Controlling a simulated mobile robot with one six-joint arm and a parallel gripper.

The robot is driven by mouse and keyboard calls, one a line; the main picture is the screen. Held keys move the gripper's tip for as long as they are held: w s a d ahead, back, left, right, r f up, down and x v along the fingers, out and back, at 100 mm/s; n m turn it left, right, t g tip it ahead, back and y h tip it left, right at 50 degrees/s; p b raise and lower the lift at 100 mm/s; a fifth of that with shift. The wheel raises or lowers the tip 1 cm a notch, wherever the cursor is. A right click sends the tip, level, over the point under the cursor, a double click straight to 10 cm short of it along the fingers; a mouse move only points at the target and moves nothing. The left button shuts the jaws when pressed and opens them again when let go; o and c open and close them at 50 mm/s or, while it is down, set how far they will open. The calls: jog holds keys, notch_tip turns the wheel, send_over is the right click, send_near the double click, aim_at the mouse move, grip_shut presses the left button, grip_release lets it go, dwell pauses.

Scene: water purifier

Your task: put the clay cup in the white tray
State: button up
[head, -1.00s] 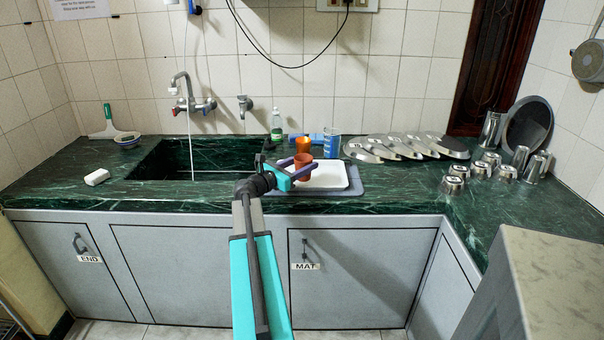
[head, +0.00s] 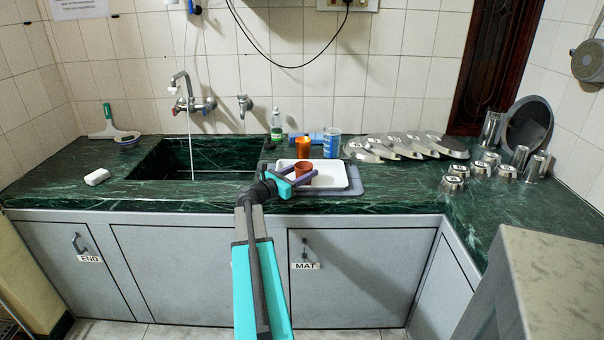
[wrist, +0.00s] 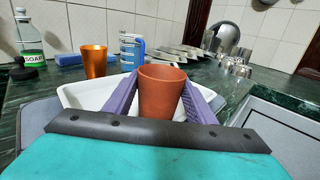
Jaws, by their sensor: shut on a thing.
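The clay cup (head: 303,172) is a small reddish-brown cup. It is upright between the purple fingers of my gripper (head: 301,176), which is shut on it. In the wrist view the clay cup (wrist: 161,92) stands between both fingers, its open rim up. The white tray (head: 342,183) lies on the counter right of the sink, and the cup is over it in the head view. The white tray also shows behind the fingers in the wrist view (wrist: 85,97). The cup's base is hidden, so I cannot tell whether it touches the tray.
Steel plates (head: 372,149) and steel cups (head: 480,170) are to the right. The sink (head: 200,160) with running water is on the left.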

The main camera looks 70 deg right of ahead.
jog(key=shift+f, duration=0.15)
jog(key=o, duration=1.1)
jog(key=shift+r, duration=0.2)
jog(key=v, duration=1.2)
jog(key=shift+b, duration=0.45)
